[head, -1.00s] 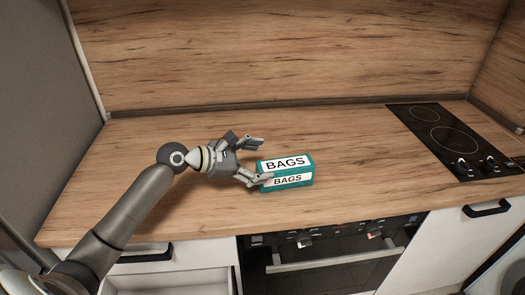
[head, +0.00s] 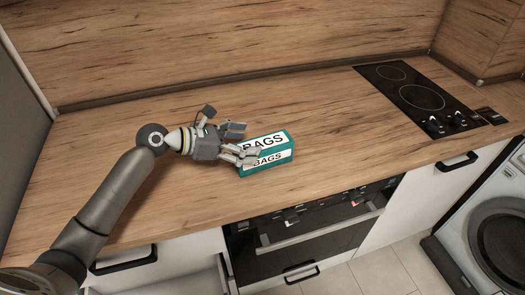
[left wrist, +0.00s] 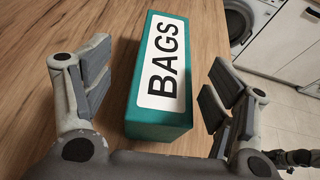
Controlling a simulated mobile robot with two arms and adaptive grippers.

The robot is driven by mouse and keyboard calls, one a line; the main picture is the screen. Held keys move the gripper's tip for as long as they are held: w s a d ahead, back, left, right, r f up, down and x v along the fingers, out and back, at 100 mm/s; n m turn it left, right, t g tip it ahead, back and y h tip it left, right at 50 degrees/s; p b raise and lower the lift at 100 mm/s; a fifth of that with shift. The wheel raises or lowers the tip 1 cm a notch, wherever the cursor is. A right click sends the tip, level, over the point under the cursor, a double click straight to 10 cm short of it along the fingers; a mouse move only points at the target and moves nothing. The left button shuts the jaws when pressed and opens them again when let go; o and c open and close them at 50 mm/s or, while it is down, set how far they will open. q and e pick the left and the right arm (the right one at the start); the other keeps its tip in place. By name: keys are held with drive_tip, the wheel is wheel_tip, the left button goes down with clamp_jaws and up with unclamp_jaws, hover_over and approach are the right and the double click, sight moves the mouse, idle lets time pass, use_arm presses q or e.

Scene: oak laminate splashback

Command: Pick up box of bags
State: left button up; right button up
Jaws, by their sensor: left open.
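The box of bags (head: 281,157) is a teal box with white "BAGS" labels, lying on the wooden counter near its front edge. My left gripper (head: 242,142) is at the box's left end in the head view, its near finger overlapping the box's front left part. In the left wrist view the box (left wrist: 161,120) lies between the two spread fingers of the left gripper (left wrist: 150,95), with a gap of counter at its left side. The left gripper is open and holds nothing.
The wooden counter (head: 330,105) is clear around the box. A black hob (head: 420,95) lies to the right. Below the front edge are an oven (head: 310,225) and an open drawer (head: 205,278). A washing machine (head: 495,230) stands at the right.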

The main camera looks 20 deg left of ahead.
sight(258, 145)
use_arm(q)
drive_tip(key=x, duration=0.4)
drive_tip(key=shift+s+d, duration=0.15)
drive_tip(key=shift+d, duration=0.15)
drive_tip(key=shift+s+f, duration=0.15)
drive_tip(key=c, duration=1.3)
